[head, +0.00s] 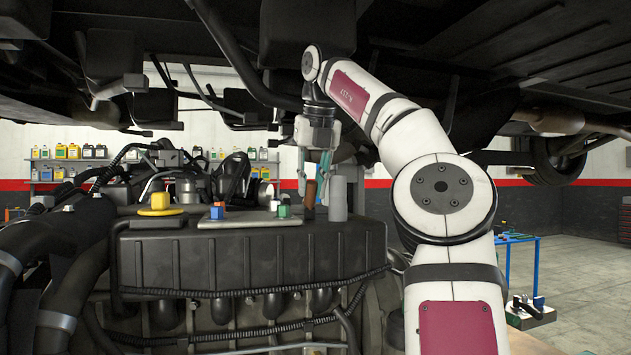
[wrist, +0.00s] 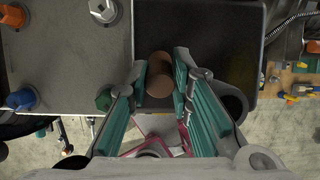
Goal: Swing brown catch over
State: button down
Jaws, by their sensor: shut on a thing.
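The brown catch (head: 310,195) stands upright at the right end of the engine top in the head view. In the wrist view the brown catch (wrist: 160,76) shows as a brown cylinder between the fingers. My gripper (head: 318,178) points down over it, and its teal-padded fingers (wrist: 162,88) are shut on the catch, one finger on each side. A grey cylinder (head: 338,199) stands just right of the catch.
A grey plate (head: 240,219) on the engine (head: 250,258) bears a green knob (head: 284,211), an orange knob and a blue one. A yellow disc (head: 161,211) sits further left. The car underbody hangs close above my arm.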

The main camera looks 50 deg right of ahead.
jog(key=shift+w+d+g, duration=0.15)
jog(key=shift+g, duration=0.15)
dwell(0.4)
jog(key=c, duration=1.7)
grip_release()
jog(key=shift+r, duration=0.2)
jog(key=shift+s+r, duration=0.25)
jog(key=shift+r, duration=0.15)
jog(key=shift+s+a, duration=0.2)
jog(key=shift+s, duration=0.2)
jog(key=s+a, duration=0.6)
jog(key=s, duration=0.3)
jog(key=shift+s, duration=0.15)
